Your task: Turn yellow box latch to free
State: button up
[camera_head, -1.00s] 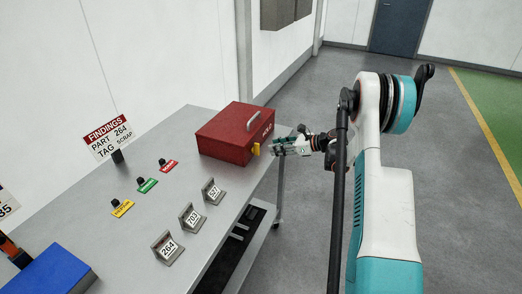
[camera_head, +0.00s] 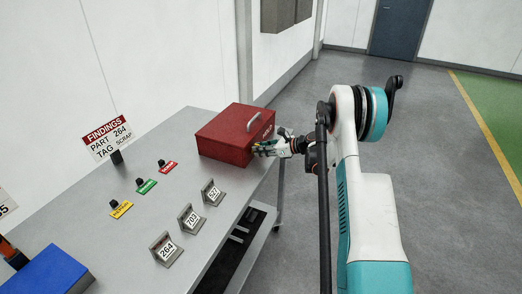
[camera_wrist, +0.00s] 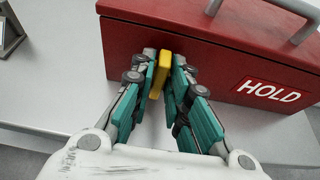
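The red box (camera_head: 233,134) with a grey handle sits on the bench, its front face marked HOLD in the wrist view. The yellow latch (camera_wrist: 160,71) is on that front face and stands upright in the wrist view. My gripper (camera_wrist: 165,85) is at the box front with its fingers on either side of the latch. A gap shows between the latch and the right finger, and the left finger is close to the latch; I cannot tell whether it touches. In the head view my gripper (camera_head: 262,149) covers the latch.
The grey bench (camera_head: 150,205) holds three numbered stands, with the 157 stand (camera_head: 213,192) nearest the box. Several coloured labels with black knobs stand farther back, near the FINDINGS sign (camera_head: 107,138). A blue box (camera_head: 50,275) is at the lower left. Floor right of the bench is clear.

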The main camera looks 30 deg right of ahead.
grip_shut()
jog(key=m, duration=0.1)
jog(key=m+y+b, duration=0.1)
jog(key=g+b, duration=0.1)
jog(key=shift+w+d+f+m+y, duration=0.25)
jog(key=shift+d+m+y, duration=0.1)
jog(key=shift+m+y, duration=0.05)
jog(key=m+y+b, duration=0.1)
jog(key=m+g+y+b, duration=0.1)
jog(key=m+b, duration=0.1)
jog(key=shift+w+d+f, duration=0.2)
jog(key=shift+d, duration=0.1)
jog(key=m+y+b, duration=0.1)
jog(key=m+b, duration=0.1)
jog(key=m, duration=0.1)
jog(key=shift+w+d+f+m+y, duration=0.15)
jog(key=shift+f+m+y, duration=0.15)
jog(key=shift+f+y, duration=0.1)
jog(key=m+b, duration=0.1)
jog(key=m+y, duration=0.1)
jog(key=m+b, duration=0.1)
jog(key=m, duration=0.1)
jog(key=shift+d+f+y+b, duration=0.1)
jog(key=shift+f+y+b, duration=0.15)
jog(key=shift+y+b, duration=0.15)
jog(key=o, duration=0.6)
grip_release()
jog(key=shift+o, duration=0.2)
